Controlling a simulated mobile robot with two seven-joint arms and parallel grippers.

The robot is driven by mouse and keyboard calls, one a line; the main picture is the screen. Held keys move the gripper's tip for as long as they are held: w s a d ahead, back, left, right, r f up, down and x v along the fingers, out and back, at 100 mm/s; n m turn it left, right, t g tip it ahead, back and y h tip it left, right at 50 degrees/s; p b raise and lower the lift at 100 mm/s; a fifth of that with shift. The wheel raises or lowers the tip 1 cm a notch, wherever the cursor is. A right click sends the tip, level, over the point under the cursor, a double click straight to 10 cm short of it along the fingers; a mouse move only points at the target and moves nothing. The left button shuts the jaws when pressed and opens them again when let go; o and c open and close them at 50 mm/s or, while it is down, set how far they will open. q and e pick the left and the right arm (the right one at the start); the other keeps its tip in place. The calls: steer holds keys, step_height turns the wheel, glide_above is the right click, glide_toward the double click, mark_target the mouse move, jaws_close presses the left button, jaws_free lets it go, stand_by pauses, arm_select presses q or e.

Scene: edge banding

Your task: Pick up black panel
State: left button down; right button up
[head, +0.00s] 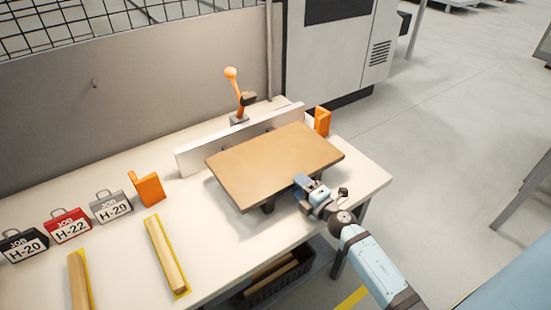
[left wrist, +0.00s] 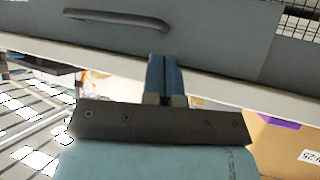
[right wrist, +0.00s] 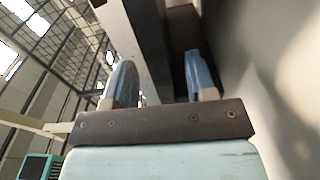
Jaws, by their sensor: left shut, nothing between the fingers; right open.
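No panel with a plainly black face shows. In the head view a flat rectangular panel (head: 275,160) has a tan-brown top and dark edges. It lies raised above the worktable, in front of a long pale fence. My right gripper (head: 308,184) is at the panel's near right edge; its fingers (right wrist: 163,82) are open in the right wrist view. A dark strip (right wrist: 150,45) shows in the space between and beyond them; I cannot tell whether it touches either finger. My left gripper (left wrist: 166,78) is shut and empty in the left wrist view, outside the head view.
The pale fence (head: 190,160) runs behind the panel, with an orange-knobbed lever (head: 231,73) behind it. Orange blocks (head: 148,188) stand near both fence ends. Job tags (head: 68,226) and wooden strips (head: 166,255) are at the left. A dark crate (head: 306,262) is below the table.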

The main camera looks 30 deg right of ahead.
mark_target(291, 174)
steer(key=w, duration=0.4)
steer(key=shift+w+a, duration=0.15)
steer(key=shift+w, duration=0.25)
steer(key=shift+r, duration=0.1)
jaws_close()
stand_by(0.9)
steer(key=shift+r, duration=0.15)
